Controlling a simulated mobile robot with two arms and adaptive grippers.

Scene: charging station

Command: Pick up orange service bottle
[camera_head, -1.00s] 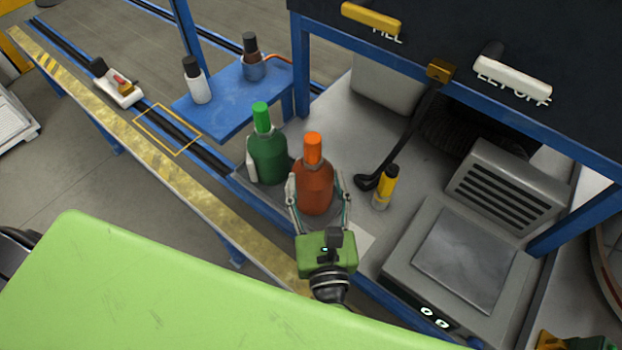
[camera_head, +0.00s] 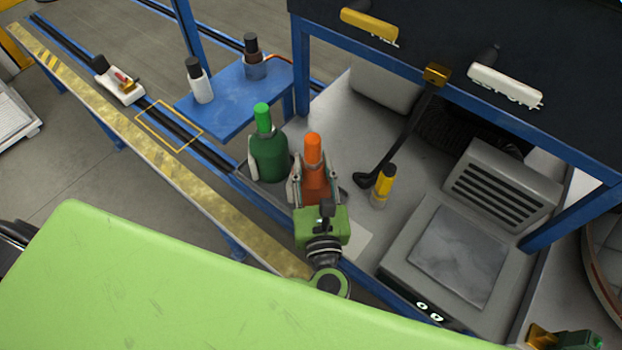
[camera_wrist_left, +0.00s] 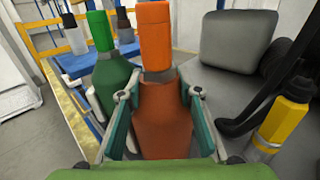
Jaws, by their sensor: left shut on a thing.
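The orange service bottle (camera_head: 314,178) stands upright on the grey station surface, its orange cap on top. In the left wrist view the orange bottle (camera_wrist_left: 163,110) fills the middle, between the fingers. My left gripper (camera_head: 313,186) is shut on the bottle's body, one finger on each side. The bottle's lower front is hidden behind the green gripper body. A green bottle (camera_head: 268,158) stands close on the left, and shows in the left wrist view (camera_wrist_left: 112,85). My right gripper is not clearly in view; a green and yellow part shows at the bottom right corner.
A yellow bottle with a black cap (camera_head: 382,186) stands to the right, near a black handle (camera_head: 405,140). A grey scale (camera_head: 462,255) lies further right. A blue shelf (camera_head: 225,105) at the back left holds two small bottles.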

